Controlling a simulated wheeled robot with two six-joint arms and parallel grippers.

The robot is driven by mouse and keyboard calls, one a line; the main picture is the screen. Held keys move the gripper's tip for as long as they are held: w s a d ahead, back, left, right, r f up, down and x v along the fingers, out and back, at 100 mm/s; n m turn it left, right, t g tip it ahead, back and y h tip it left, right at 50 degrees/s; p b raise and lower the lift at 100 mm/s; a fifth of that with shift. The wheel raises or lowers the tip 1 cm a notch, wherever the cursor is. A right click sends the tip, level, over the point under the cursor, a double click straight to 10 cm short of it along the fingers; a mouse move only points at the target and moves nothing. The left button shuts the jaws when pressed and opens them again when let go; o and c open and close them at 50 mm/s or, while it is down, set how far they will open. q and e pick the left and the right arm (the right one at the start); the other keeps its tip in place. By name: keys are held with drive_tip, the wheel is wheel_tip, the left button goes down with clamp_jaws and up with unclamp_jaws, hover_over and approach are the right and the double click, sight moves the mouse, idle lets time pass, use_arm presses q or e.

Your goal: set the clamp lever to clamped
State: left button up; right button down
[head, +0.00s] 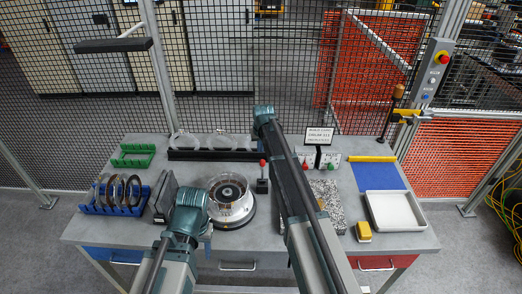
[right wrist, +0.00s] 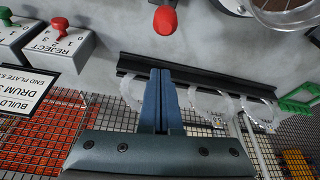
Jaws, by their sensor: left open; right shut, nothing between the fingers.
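The clamp lever is a short upright stick with a red knob (head: 262,162) on a small dark base, just right of the round drum fixture (head: 231,200). In the right wrist view the red knob (right wrist: 165,20) is at the top edge, with its base out of frame. My right gripper (right wrist: 160,76) is shut and empty, apart from the knob. In the head view its teal wrist is beyond the lever, and its fingers are not clear. My left gripper (head: 205,238) is open, in front of and left of the drum fixture, its fingers hardly visible.
A black rail (head: 210,155) with clear rings stands behind the lever. Boxes with red and green knobs (head: 330,167) are to the right. A blue rack with rings (head: 115,200), green rack (head: 134,155), granite block (head: 328,200), yellow block (head: 363,232) and white tray (head: 393,211) surround the area.

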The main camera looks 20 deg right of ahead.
use_arm(q)
drive_tip(key=shift+f, duration=0.7)
use_arm(e)
drive_tip(key=s, duration=0.1)
drive_tip(key=s+f, duration=0.1)
drive_tip(key=s, duration=0.1)
drive_tip(key=shift+s+a+f, duration=0.2)
drive_tip(key=shift+f, duration=0.05)
drive_tip(key=shift+s, duration=0.2)
